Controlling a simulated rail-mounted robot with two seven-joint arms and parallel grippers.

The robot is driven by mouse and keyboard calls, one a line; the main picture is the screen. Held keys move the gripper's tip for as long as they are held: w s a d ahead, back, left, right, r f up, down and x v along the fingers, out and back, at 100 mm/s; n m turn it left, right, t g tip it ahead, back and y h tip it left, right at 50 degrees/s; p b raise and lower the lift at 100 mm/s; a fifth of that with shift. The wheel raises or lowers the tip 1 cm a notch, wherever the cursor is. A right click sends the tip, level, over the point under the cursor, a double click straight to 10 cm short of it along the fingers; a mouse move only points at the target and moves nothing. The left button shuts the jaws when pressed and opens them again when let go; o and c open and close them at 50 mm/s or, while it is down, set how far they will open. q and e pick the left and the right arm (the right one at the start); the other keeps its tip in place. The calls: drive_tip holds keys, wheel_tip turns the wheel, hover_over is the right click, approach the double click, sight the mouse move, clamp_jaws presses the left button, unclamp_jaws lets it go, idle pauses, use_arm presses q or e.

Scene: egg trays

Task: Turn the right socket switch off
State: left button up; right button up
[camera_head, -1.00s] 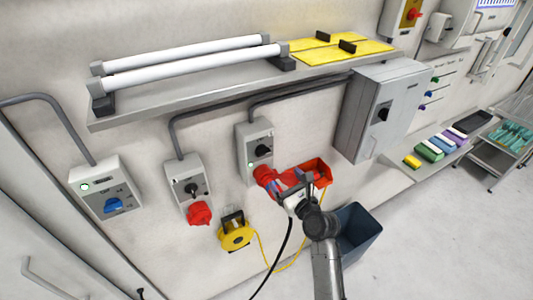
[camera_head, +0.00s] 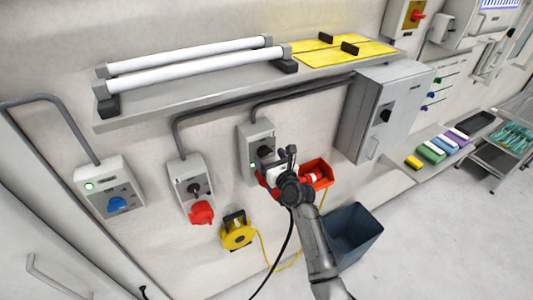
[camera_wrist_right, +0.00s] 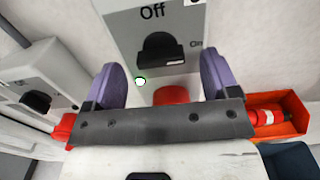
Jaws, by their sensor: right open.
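The right socket (camera_head: 257,133) is a grey wall box with a black rotary switch (camera_head: 265,151) and a lit green lamp. In the right wrist view, its black switch (camera_wrist_right: 160,49) has a pale mark on its right side, towards "On"; "Off" is printed above. My right gripper (camera_head: 276,172) is in front of the box's lower part, its fingertips hard to make out there. In the wrist view, the open right gripper (camera_wrist_right: 163,78) shows two purple fingers below and either side of the switch, with nothing between them gripped. My left gripper is out of view.
Two more sockets, a middle one (camera_head: 185,171) and a left one (camera_head: 107,175), are to the left. A shelf (camera_head: 200,97) runs above. A red bin (camera_head: 322,169) is right of the gripper, a grey cabinet (camera_head: 400,95) beyond it. A yellow cable reel (camera_head: 237,236) hangs below.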

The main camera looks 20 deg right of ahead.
sight(265, 152)
drive_tip(key=shift+w+a, duration=0.2)
drive_tip(key=shift+w, duration=1.15)
drive_tip(key=c, duration=0.9)
